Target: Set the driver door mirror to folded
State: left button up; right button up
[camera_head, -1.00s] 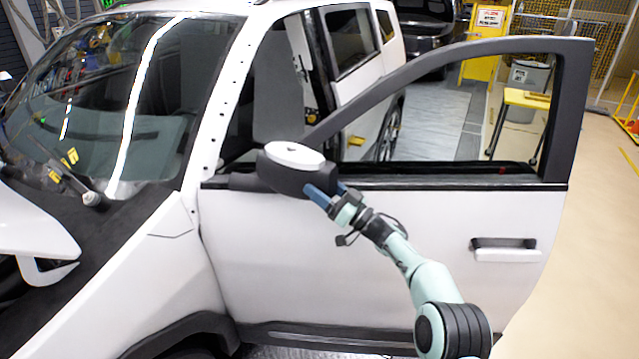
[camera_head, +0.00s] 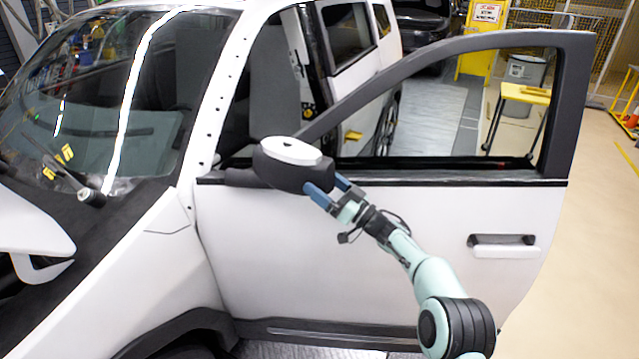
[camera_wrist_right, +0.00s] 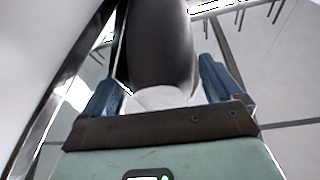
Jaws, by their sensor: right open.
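The driver door mirror (camera_head: 290,165) has a black housing with a white cap. It sticks out from the front corner of the white driver door (camera_head: 380,240). My right gripper (camera_head: 334,192) is at the mirror's outer end, with its blue fingers open. In the right wrist view the dark mirror housing (camera_wrist_right: 160,45) lies between the two spread fingers of my right gripper (camera_wrist_right: 165,88), with a gap visible beside the right finger. Whether the fingers touch the housing cannot be told. My left gripper is not in view.
The driver door stands open, with an empty window frame (camera_head: 572,110) and a door handle (camera_head: 502,241). The windshield (camera_head: 110,100) and hood are at the left. A yellow-topped stand (camera_head: 525,94) is behind the door.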

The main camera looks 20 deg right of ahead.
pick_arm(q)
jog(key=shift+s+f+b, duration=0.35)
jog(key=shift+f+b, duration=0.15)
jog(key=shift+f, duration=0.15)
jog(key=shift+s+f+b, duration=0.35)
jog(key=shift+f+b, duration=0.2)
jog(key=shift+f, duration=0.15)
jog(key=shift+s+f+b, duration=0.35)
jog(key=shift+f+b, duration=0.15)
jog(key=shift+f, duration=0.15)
pick_arm(e)
jog(key=v, duration=1.2)
